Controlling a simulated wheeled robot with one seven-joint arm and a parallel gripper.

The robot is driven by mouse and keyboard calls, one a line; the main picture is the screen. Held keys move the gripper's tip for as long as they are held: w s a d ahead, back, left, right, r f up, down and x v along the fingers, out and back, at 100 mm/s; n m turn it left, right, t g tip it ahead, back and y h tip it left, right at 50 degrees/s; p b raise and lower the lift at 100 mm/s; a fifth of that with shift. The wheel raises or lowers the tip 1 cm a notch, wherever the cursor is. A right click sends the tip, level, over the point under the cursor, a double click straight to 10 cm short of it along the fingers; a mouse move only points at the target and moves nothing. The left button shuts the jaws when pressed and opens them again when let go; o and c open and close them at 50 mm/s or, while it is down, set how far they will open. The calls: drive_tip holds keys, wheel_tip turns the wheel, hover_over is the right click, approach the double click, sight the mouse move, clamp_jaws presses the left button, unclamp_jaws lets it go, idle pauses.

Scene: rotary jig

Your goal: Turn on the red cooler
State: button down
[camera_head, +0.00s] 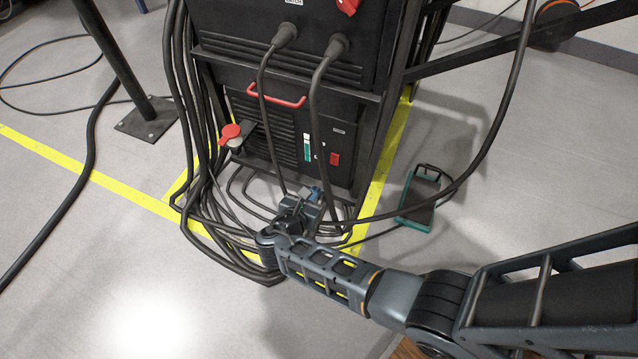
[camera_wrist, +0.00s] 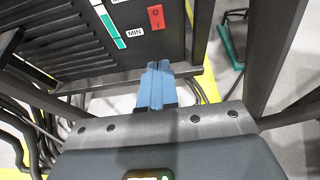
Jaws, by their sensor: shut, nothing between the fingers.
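The cooler (camera_head: 270,120) is a black box with a red handle (camera_head: 276,97) and a red cap (camera_head: 229,133) in the lower bay of the rack. Its small red rocker switch (camera_head: 335,159) is at the lower right of its front, right of a green level strip (camera_head: 307,149). In the wrist view the red switch (camera_wrist: 156,17) shows a 0 above an I; which side is pressed I cannot tell. My gripper (camera_head: 316,193) is in front of and below the switch. Its blue fingertips (camera_wrist: 157,66) are together and empty, apart from the switch in the picture.
Another black unit (camera_head: 350,60) with two thick cables stands above the cooler. Black cables (camera_head: 200,210) hang and loop on the floor at the left. Dark rack posts flank the front. A teal-edged pedal (camera_head: 424,197) lies on the floor at the right.

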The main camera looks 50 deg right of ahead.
drive_tip(key=b, duration=0.5)
approach(334, 161)
drive_tip(key=w+d+f, duration=0.1)
drive_tip(key=d+f, duration=0.3)
drive_tip(key=shift+w+d, duration=0.45)
drive_tip(key=shift+d, duration=0.3)
drive_tip(key=shift+s, duration=0.1)
drive_tip(key=shift+d+f, duration=0.1)
drive_tip(key=shift+r+p, duration=0.9)
drive_tip(key=shift+p, duration=0.05)
